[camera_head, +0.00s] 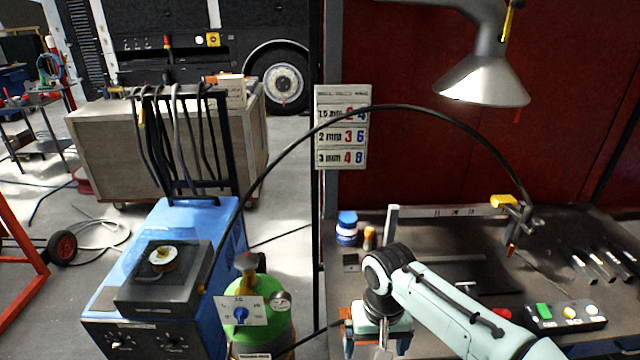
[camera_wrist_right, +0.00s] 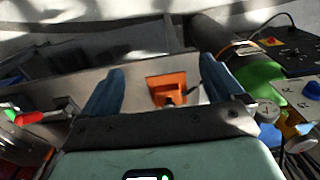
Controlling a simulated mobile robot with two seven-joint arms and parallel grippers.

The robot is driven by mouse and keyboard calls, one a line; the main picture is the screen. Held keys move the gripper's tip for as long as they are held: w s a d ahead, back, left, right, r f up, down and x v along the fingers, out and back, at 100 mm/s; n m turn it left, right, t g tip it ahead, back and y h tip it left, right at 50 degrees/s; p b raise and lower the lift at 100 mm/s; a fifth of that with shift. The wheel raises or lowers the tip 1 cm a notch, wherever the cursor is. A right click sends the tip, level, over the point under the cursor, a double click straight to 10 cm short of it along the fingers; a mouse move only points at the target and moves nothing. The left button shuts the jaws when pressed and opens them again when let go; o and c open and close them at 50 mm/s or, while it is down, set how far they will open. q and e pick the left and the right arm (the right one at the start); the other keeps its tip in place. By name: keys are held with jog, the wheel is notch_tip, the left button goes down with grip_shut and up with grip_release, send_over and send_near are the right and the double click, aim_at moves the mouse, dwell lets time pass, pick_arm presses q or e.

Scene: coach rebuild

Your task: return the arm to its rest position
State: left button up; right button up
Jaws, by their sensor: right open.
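My right arm (camera_head: 470,310) comes in from the lower right of the head view, pale green with a dark wrist joint. Its right gripper (camera_head: 381,345) hangs at the bottom, at the left front edge of the workbench, with its fingertips hardly visible. In the right wrist view the right gripper (camera_wrist_right: 161,70) is open, its two blue fingers wide apart with nothing held between them. An orange block (camera_wrist_right: 167,88) with a dark part shows beyond the gap, apart from the fingers as far as I can tell. My left gripper is not in view.
A green gas cylinder (camera_head: 266,320) and a blue welding machine (camera_head: 215,225) stand left of the gripper. The dark workbench (camera_head: 440,240) carries a torch in a yellow clamp (camera_head: 505,201), a button box (camera_head: 566,314) and metal strips. A lamp hood (camera_head: 484,80) hangs above.

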jog(key=s+f+g+y, duration=0.1)
jog(key=s+f+y, duration=0.1)
jog(key=f, duration=1.2)
jog(key=s+f+g+y, duration=0.1)
jog(key=s+f, duration=0.1)
jog(key=f, duration=1.2)
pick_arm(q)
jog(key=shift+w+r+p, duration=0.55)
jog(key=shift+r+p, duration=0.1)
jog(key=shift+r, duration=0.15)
pick_arm(e)
jog(key=s+d+f+m, duration=0.1)
jog(key=s+f+m, duration=0.1)
jog(key=s+f, duration=0.5)
jog(key=s+d+f+m+t, duration=0.1)
jog(key=s+f+m, duration=0.1)
jog(key=s+f, duration=0.5)
jog(key=s, duration=0.6)
jog(key=shift+s+y, duration=0.3)
jog(key=shift+s, duration=0.05)
